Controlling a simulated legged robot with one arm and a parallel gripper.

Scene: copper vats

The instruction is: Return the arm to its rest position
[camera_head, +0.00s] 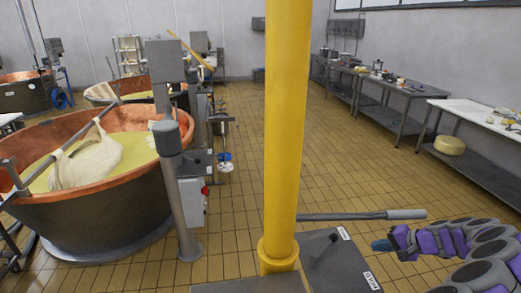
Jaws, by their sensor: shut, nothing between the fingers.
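My arm, purple and grey, reaches in from the lower right corner of the head view. Its end, my gripper (382,245), points left, a little above and right of a dark labelled surface. The fingers look closed together, and I see nothing held in them. The base of the arm is out of view. A grey rod with a thicker end (405,214) runs level just above my gripper, apart from it in the picture.
A yellow upright column (287,130) blocks the middle of the view; I cannot tell what it belongs to. A copper vat (90,215) with a cloth bundle (88,163) stands left. Steel tables (395,112) and a cheese wheel (449,145) stand right. Tiled floor (345,165) lies clear between.

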